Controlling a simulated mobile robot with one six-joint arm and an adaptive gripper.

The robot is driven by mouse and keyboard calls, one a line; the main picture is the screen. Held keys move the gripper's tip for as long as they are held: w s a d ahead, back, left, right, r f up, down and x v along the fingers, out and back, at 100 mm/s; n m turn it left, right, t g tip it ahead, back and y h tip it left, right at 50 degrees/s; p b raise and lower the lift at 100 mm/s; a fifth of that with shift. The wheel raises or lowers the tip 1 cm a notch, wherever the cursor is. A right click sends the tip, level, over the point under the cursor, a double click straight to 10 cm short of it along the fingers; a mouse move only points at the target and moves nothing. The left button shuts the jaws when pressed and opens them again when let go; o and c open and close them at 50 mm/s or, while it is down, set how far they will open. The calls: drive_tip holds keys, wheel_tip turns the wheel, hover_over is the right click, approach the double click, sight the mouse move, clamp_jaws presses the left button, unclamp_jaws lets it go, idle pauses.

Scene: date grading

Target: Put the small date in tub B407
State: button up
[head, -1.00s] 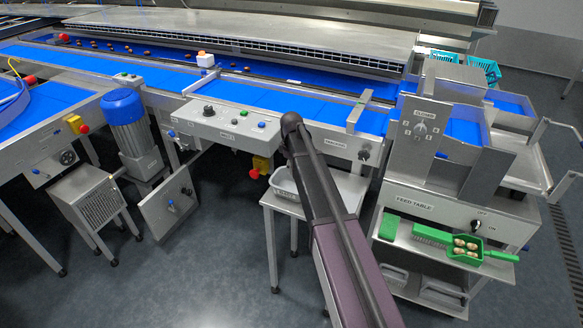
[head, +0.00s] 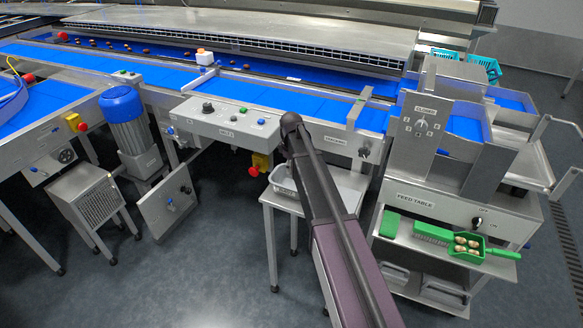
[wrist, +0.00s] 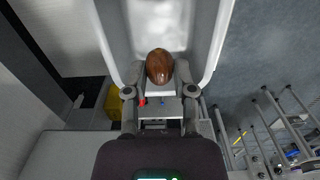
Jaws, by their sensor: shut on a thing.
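A brown, glossy, oval date (wrist: 159,66) is held between the two fingertips of my gripper (wrist: 160,72) in the wrist view. Behind it in that view is a pale grey tub, with its side wall (wrist: 214,45) to the right and another to the left. The date lies within the tub's outline; its height over the floor of the tub cannot be told. In the head view a grey tub (head: 284,179) stands on a small steel table, partly hidden by my arm. My gripper is hidden there. No tub number is readable.
A steel control box (head: 226,118) and a blue belt (head: 270,97) stand behind the small table (head: 281,204). To the right, the feed table's shelf holds a green scoop (head: 470,256) with several pale brown items. Dark floor is open at front left.

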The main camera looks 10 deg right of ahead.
sight(291, 183)
drive_tip(key=shift+f+b, duration=1.55)
drive_tip(key=shift+f, duration=0.15)
drive_tip(key=shift+f+b, duration=2.5)
idle(2.5)
drive_tip(key=o, duration=0.8)
drive_tip(key=shift+r, duration=0.2)
